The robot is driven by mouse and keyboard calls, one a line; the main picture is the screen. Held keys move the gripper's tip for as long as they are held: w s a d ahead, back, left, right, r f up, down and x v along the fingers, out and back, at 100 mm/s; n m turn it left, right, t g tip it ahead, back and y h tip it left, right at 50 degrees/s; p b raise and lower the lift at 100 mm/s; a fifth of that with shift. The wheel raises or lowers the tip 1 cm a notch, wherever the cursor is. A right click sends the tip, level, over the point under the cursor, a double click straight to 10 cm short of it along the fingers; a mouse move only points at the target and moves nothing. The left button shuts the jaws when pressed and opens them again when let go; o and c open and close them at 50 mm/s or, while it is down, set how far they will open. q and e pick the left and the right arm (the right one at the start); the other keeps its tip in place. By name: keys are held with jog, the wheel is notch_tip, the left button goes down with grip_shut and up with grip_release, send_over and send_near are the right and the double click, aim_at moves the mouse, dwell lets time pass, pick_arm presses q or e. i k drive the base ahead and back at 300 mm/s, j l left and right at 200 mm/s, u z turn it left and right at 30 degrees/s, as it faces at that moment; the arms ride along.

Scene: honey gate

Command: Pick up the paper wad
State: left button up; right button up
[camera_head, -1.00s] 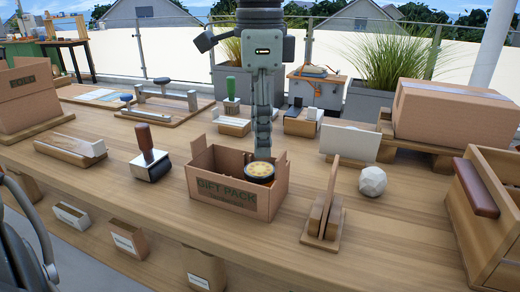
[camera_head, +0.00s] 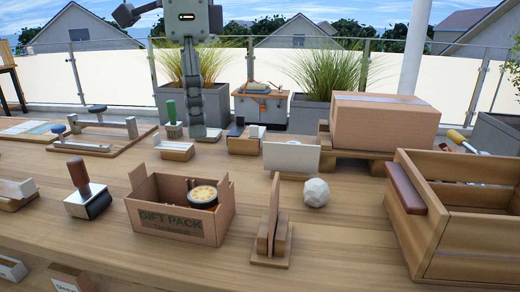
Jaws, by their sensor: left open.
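The paper wad (camera_head: 316,192) is a white, faceted ball resting on the wooden table (camera_head: 330,240), right of the middle. It stands just right of an upright wooden divider on a base. My left gripper (camera_head: 197,132) hangs down from the top, left of the middle, with its fingers pointing down. It is open and empty, above and behind the gift pack box, well to the left of the wad and apart from it. My right gripper does not show.
The wooden divider (camera_head: 272,228) stands between box and wad. A white card (camera_head: 291,157) is behind the wad. A wooden crate (camera_head: 470,255) is at right, a cardboard carton (camera_head: 384,122) behind.

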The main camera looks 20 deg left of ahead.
aim_at(316, 193)
jog(key=i+l, duration=0.15)
jog(key=l, duration=0.2)
jog(key=i+l+z, duration=0.1)
jog(key=l, duration=0.3)
jog(key=i+l, duration=0.2)
jog(key=l, duration=0.15)
